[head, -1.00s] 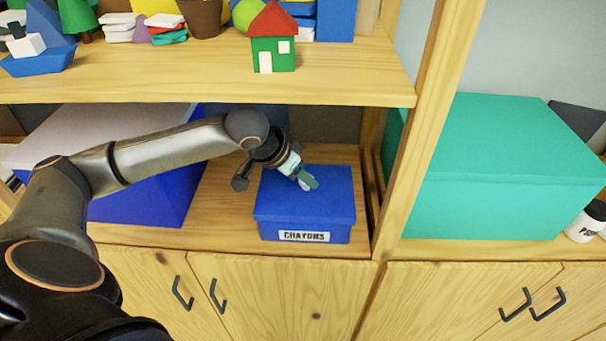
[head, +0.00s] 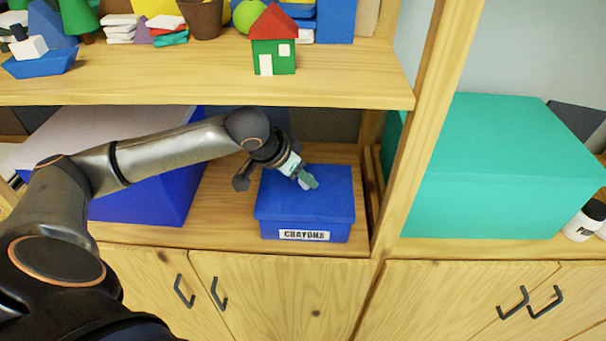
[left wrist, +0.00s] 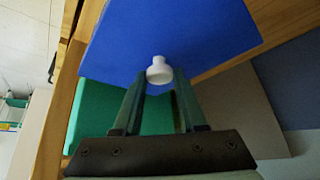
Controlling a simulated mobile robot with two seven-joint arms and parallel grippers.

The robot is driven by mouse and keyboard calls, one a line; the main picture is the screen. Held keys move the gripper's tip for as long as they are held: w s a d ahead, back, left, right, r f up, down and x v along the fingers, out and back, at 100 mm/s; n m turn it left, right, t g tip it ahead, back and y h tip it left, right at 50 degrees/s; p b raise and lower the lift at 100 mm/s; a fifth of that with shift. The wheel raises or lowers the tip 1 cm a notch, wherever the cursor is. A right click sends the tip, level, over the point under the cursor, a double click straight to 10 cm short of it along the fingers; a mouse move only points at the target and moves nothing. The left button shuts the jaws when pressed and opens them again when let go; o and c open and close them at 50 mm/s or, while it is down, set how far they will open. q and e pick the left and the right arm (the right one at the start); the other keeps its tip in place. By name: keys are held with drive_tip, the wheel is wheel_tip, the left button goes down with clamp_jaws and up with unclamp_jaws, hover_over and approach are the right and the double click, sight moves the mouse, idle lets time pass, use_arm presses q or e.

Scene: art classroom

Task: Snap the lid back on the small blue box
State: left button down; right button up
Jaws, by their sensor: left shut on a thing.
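The small blue box (head: 268,231) stands on the middle shelf, with a white CRAYONS label (head: 304,235) on its front. Its blue lid (head: 332,190) covers the top and looks level, with its rim over the box's upper edge. I cannot tell whether it is fully snapped down. My left gripper (head: 308,183) is over the lid, shut on its white knob. In the left wrist view, the white knob (left wrist: 159,70) is at the fingertips of the gripper (left wrist: 160,80), against the blue lid (left wrist: 185,35). My right gripper is not in view.
A large blue box with a pale top (head: 150,205) stands left of the small box. A teal box (head: 490,195) stands beyond the wooden upright (head: 430,110) to the right. The toy shelf (head: 200,80) is above my forearm. Cabinet doors (head: 290,290) are below.

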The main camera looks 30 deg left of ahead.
use_arm(q)
drive_tip(key=shift+f, duration=0.5)
drive_tip(key=shift+f+p, duration=0.5)
drive_tip(key=shift+p, duration=0.4)
idle(1.2)
unclamp_jaws()
idle(0.8)
